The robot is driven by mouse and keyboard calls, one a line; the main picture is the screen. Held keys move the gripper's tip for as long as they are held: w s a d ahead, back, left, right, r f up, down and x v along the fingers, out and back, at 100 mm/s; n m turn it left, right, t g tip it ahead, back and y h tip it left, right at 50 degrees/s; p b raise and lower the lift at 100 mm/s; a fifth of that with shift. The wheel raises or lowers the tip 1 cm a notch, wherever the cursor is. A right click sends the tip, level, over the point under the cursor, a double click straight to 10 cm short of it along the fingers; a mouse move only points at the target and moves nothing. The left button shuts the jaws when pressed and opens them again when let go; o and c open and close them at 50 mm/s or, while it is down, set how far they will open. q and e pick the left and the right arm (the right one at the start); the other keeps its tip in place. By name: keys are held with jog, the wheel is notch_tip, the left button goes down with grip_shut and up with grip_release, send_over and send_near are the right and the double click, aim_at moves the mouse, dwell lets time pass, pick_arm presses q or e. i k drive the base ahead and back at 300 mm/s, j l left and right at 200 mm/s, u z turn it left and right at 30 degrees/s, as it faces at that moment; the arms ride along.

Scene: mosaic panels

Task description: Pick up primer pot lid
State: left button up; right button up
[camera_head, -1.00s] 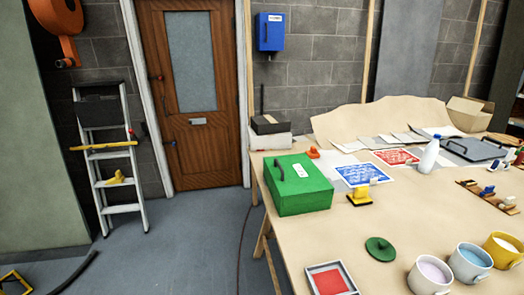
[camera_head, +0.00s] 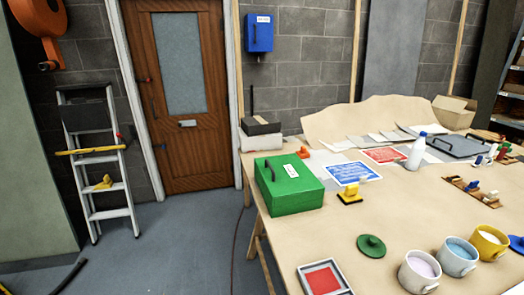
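A round dark green lid (camera_head: 371,246) with a small knob on top lies flat on the workbench (camera_head: 340,222), near the front. Neither of my grippers is in view.
A green box with a handle (camera_head: 288,188) sits at the bench's left side. A grey tray with a red square (camera_head: 324,280) lies at the front edge. A white bottle (camera_head: 416,152) and printed sheets (camera_head: 352,173) stand farther back. Bare bench surrounds the lid's left and far sides.

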aim_at(371, 245)
jog(key=k+j+z, duration=0.15)
jog(key=z, duration=0.35)
jog(key=k+j+z, duration=0.15)
jog(key=z, duration=0.35)
jog(key=k+j+z, duration=0.1)
jog(key=z, duration=0.4)
jog(key=k+l, duration=0.05)
jog(key=k, duration=0.05)
